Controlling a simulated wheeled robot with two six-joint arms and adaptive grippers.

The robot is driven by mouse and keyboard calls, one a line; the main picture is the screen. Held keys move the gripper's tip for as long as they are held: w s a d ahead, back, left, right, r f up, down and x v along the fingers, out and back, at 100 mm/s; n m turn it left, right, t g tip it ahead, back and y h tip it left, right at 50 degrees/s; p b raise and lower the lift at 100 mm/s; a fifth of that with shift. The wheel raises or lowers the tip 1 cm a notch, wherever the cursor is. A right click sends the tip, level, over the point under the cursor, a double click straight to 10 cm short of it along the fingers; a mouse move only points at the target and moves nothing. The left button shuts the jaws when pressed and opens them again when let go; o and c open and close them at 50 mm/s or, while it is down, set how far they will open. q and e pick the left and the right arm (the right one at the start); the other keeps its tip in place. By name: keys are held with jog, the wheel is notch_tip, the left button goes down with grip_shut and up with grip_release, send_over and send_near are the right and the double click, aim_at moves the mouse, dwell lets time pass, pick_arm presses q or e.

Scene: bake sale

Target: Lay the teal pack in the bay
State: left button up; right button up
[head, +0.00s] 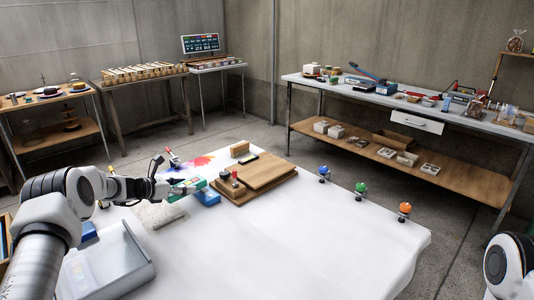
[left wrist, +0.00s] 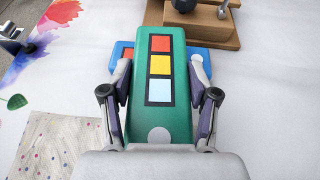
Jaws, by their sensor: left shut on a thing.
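The teal pack (left wrist: 176,118), a flat green-teal block with red, yellow and light-blue squares on its face, is in my left gripper (left wrist: 160,88), a finger on each side of it. In the head view the pack (head: 192,184) shows beyond my left gripper (head: 178,189), over the white table. A blue block (left wrist: 197,62) lies beyond and partly behind the pack; it also shows in the head view (head: 208,197). Nothing is plainly marked as the bay. A grey tray (head: 140,272) with raised sides stands at the lower left. My right gripper is out of view.
A wooden board (head: 262,172) and a smaller wooden block with knobs (head: 229,188) lie right of the pack. A speckled cloth (head: 158,214) lies near my left gripper. Green, blue and orange balls on stands line the far right edge. The table's front middle (head: 290,245) is clear.

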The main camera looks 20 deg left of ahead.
aim_at(188, 185)
pick_arm(q)
jog(key=r+p, duration=0.1)
jog(key=r, duration=0.2)
jog(key=d+r+p, duration=0.1)
jog(key=r+p, duration=0.1)
jog(key=r, duration=0.1)
jog(key=shift+w+d+r, duration=0.1)
jog(key=shift+w+d, duration=0.05)
jog(key=shift+w, duration=0.05)
jog(key=s+d+f+m+g+h+p, duration=0.1)
jog(key=s+d+m+g+h+p, duration=0.3)
jog(key=s+d, duration=2.4)
jog(key=s+m+h+p, duration=0.1)
jog(key=s+p, duration=0.1)
jog(key=p, duration=0.1)
jog(key=shift+s+d, duration=0.3)
jog(key=shift+s, duration=0.1)
jog(key=shift+f+m, duration=0.15)
jog(key=shift+m, duration=0.15)
